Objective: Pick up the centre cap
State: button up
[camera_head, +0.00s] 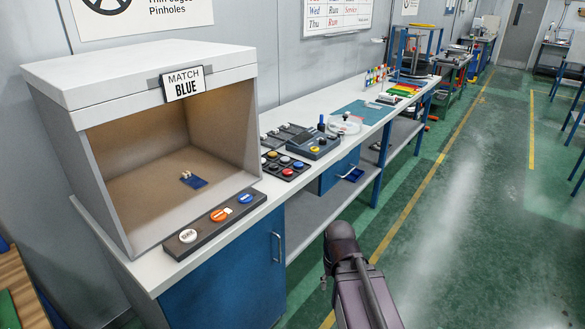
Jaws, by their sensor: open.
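No single part is plainly marked as the centre cap. Round caps lie in a dark holder (208,231) along the front of the light booth: a white cap (188,236) with dark lettering at the left, an orange cap (221,215) with a pale band in the middle, and a blue cap (245,198) with a pale band at the right. Several more coloured round pieces sit in a black tray (270,172) further along the bench. My dark arm rises from the bottom edge, right of the bench and apart from the caps. My gripper's fingers do not show.
The grey booth (150,67) bears a "MATCH BLUE" sign (183,83); a blue card (196,183) with small pieces lies inside. A device (313,143) stands past the black tray. A blue drawer (340,172) juts out below. The green floor (470,210) at right is clear.

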aim_at(297, 166)
jog(key=u, duration=0.1)
jog(key=i, duration=1)
jog(key=z, duration=1.2)
jog(key=k, duration=0.4)
jog(key=z, duration=0.3)
